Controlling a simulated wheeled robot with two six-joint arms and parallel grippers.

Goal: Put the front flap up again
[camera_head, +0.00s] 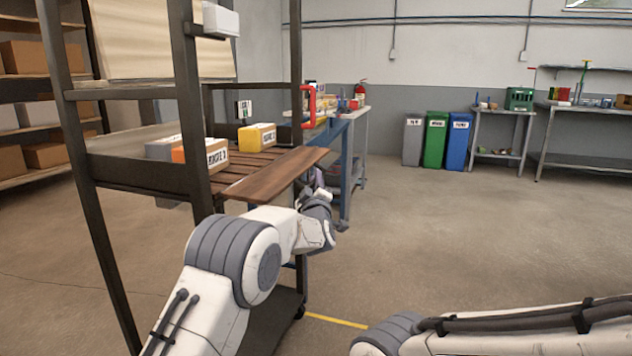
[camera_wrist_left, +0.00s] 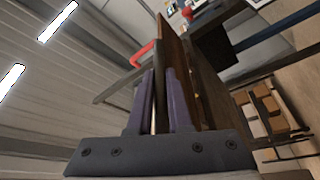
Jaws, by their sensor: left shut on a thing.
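The front flap is a brown wooden board (camera_head: 272,175) along the near edge of the slatted rack shelf (camera_head: 233,170). In the head view it lies out from the shelf, close to level, with its broad face visible. My left gripper (camera_head: 318,200) is at the flap's right end, low against its outer edge; its fingertips are mostly hidden there. In the left wrist view the two purple fingers of my left gripper (camera_wrist_left: 160,80) are shut on the edge of the flap (camera_wrist_left: 172,42). My right arm crosses the lower right corner; its gripper is outside the picture.
A yellow bin (camera_head: 257,137) and an orange-and-white box (camera_head: 203,154) stand on the shelf behind the flap. A dark rack post (camera_head: 188,110) rises left of my arm. A blue workbench (camera_head: 350,150) stands beyond. Floor on the right is clear.

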